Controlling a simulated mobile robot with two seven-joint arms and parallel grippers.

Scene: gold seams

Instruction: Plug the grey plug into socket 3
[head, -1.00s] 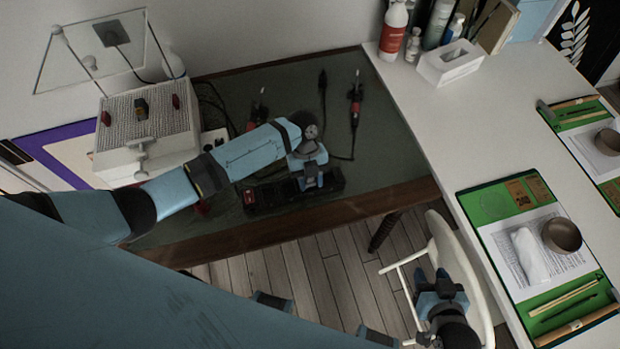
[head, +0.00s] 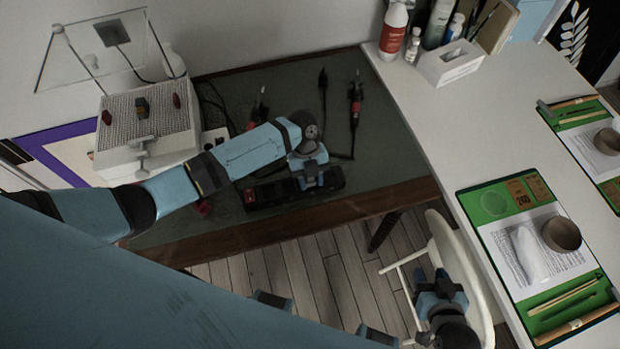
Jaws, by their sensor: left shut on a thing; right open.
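My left gripper (head: 312,179) is over the right part of a black socket strip (head: 265,193) near the front edge of the dark green desk mat. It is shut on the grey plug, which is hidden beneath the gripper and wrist. I cannot tell whether the plug touches the strip. The socket numbers are too small to read, and socket 3 cannot be picked out. My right gripper (head: 440,285) is open and empty, low in front of the desk, near a white chair.
Red-handled tools with black leads (head: 355,105) lie on the mat (head: 290,90) behind the strip. A white box with a mesh top (head: 170,115) stands at the left. A tissue box (head: 450,64) and green boards (head: 515,205) are on the white table to the right.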

